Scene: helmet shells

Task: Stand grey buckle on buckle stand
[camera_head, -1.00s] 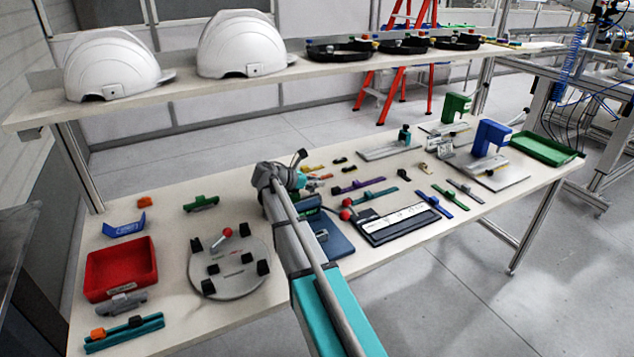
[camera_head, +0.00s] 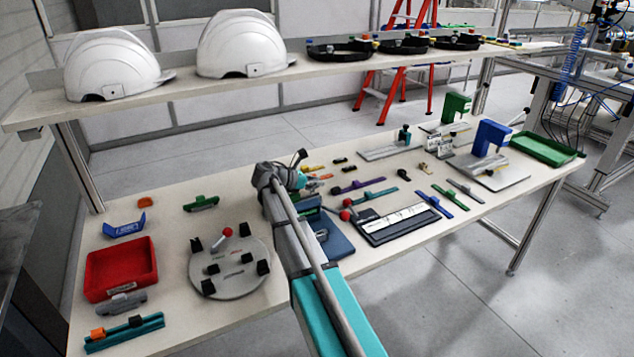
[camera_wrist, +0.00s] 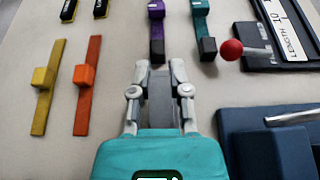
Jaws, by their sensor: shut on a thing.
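My gripper (camera_wrist: 158,98) is closed around a dark grey piece (camera_wrist: 160,92), which I take to be the grey buckle. The piece stands between the two fingers in the middle of the wrist view. In the head view my arm hides the fingers and the piece. I cannot tell surely which fixture is the buckle stand. A dark blue block with a metal bar (camera_wrist: 285,150) lies to the right of my gripper in the wrist view; it also shows beside my arm in the head view (camera_head: 334,243).
Purple (camera_wrist: 156,28) and teal (camera_wrist: 201,25) strips lie ahead of my gripper, yellow (camera_wrist: 47,85) and orange (camera_wrist: 87,85) ones to its left. A red-knobbed lever (camera_wrist: 231,50) is at the right. A round grey fixture (camera_head: 235,285) and red tray (camera_head: 122,268) stand left of my arm.

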